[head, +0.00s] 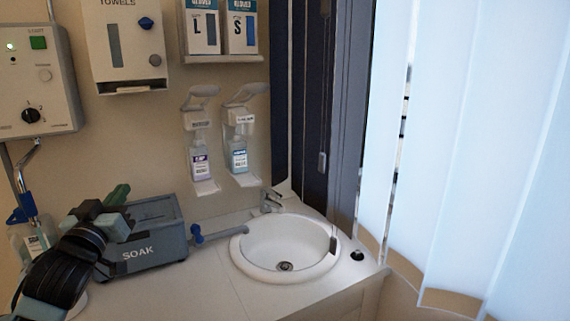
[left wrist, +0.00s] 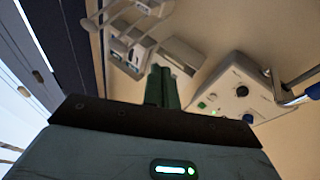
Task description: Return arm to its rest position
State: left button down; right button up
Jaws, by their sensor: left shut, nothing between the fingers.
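My left arm comes in at the lower left of the head view. Its gripper (head: 118,193) is shut and empty, with the dark green fingers together, pointing up and to the right. It shows in front of the grey box marked SOAK (head: 150,255), hiding that box's left part; I cannot tell the gap between them. In the left wrist view the shut fingers (left wrist: 160,82) stand up at the middle, with the wall behind them. My right gripper is in neither view.
A white round sink (head: 288,250) with a tap (head: 270,200) is set in the counter (head: 205,287). Two bottle dispensers (head: 238,155), a towel box (head: 122,45), glove boxes (head: 220,28) and a control box (head: 38,85) hang on the wall. Blinds (head: 480,150) hang at the right.

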pick_arm(q)
jog(key=s+d+f+m+g+h, duration=0.1)
jog(key=s+d+f+g, duration=0.15)
jog(key=f, duration=0.85)
jog(key=s+d+f+g, duration=0.15)
jog(key=s+f, duration=0.25)
jog(key=f, duration=0.6)
jog(key=s+d+f+m+g+h, duration=0.1)
jog(key=s+d+f+g, duration=0.2)
jog(key=f, duration=0.8)
jog(key=s+d+f+g, duration=0.2)
jog(key=s+d+f, duration=0.1)
jog(key=s+f, duration=0.6)
jog(key=s+d+f+m+g, duration=0.1)
jog(key=s+d+f+g, duration=0.1)
jog(key=s+f, duration=0.8)
jog(key=s+d, duration=0.1)
jog(key=s, duration=0.5)
